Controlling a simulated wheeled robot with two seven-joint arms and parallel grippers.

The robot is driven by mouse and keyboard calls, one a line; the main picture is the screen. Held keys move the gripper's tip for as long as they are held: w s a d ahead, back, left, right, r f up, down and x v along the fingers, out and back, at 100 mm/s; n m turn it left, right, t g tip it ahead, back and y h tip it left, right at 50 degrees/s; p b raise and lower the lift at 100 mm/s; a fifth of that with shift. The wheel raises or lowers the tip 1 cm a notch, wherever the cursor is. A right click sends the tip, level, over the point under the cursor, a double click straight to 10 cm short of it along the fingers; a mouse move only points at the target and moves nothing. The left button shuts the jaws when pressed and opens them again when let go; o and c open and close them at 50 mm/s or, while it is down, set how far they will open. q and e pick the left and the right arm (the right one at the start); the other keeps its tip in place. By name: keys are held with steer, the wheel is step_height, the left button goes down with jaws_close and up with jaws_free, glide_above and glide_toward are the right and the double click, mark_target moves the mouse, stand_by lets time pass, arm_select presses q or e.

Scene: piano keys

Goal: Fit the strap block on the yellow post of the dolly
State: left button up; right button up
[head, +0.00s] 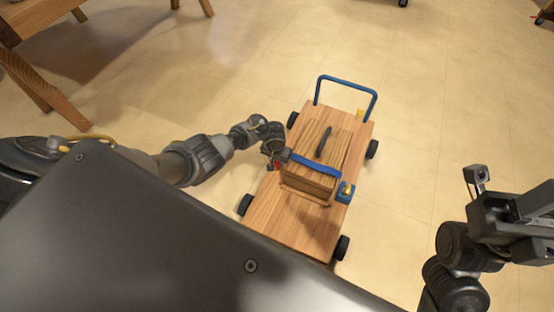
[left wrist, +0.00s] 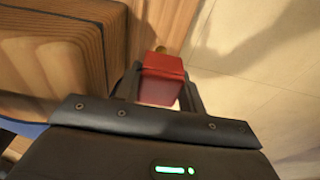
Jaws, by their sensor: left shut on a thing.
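The wooden dolly (head: 300,222) stands on the floor with a wooden box (head: 310,178) on its deck. A blue strap (head: 316,165) lies across the box. At its right end a blue block (head: 345,193) sits by the deck's right edge, with a yellow tip showing in it. My left gripper (head: 276,160) is at the box's left side, shut on a red block (left wrist: 161,80). A small yellow post (left wrist: 160,49) shows just beyond the red block; whether they touch I cannot tell. My right gripper (head: 515,215) is off to the right, away from the dolly.
The dolly has a blue push handle (head: 347,83) at its far end and dark wheels (head: 341,247) at its sides. Another yellow piece (head: 360,113) shows near the handle. Wooden furniture (head: 40,85) stands at upper left. The floor right of the dolly is clear.

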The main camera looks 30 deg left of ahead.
arm_select(q)
steer(key=shift+f, duration=0.25)
steer(key=shift+f+b, duration=0.15)
steer(key=shift+b, duration=0.15)
steer(key=o, duration=1.4)
steer(key=shift+o, duration=0.2)
step_height(320, 180, up, 7)
steer(key=p, duration=0.8)
